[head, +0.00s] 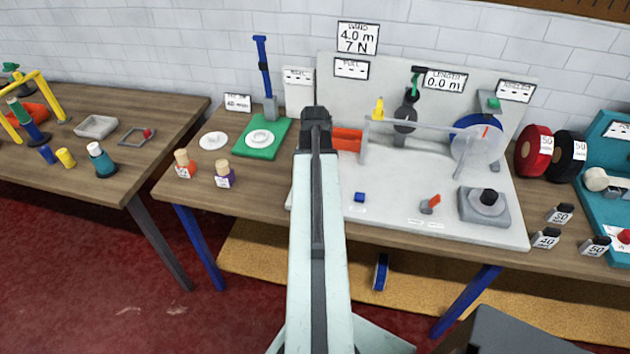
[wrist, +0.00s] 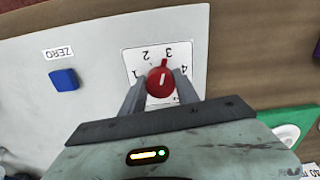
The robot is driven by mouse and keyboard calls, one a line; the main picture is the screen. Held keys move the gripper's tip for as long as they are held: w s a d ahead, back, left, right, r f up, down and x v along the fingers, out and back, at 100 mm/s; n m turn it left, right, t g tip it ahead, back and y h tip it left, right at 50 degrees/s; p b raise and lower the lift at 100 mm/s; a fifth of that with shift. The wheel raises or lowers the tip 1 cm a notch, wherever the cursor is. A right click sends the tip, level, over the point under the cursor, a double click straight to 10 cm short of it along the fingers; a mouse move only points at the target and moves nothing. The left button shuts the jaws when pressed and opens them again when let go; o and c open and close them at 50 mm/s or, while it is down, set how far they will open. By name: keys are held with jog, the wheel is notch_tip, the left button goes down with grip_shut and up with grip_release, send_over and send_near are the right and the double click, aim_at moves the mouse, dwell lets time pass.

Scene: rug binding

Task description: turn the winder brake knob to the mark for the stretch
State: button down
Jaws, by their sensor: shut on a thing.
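The red brake knob (wrist: 159,82) sits on a white dial plate (wrist: 132,58) in the wrist view. Its pointer is up, at or very near the 3. My gripper (wrist: 159,90) is shut on the knob, one finger on each side. In the head view my arm hides the knob and the fingers.
A blue button (wrist: 64,78) marked ZERO is beside the dial; it also shows in the head view (head: 360,197). A green pad (head: 275,148) with a white disc is left of my arm. Two small bottles (head: 184,164) stand nearby. The winder disc (head: 474,150) is at right.

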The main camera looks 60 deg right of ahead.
jog(key=shift+m, duration=0.7)
jog(key=c, duration=0.9)
grip_release()
notch_tip(320, 180, up, 8)
jog(key=p, duration=0.8)
jog(key=shift+f, duration=0.1)
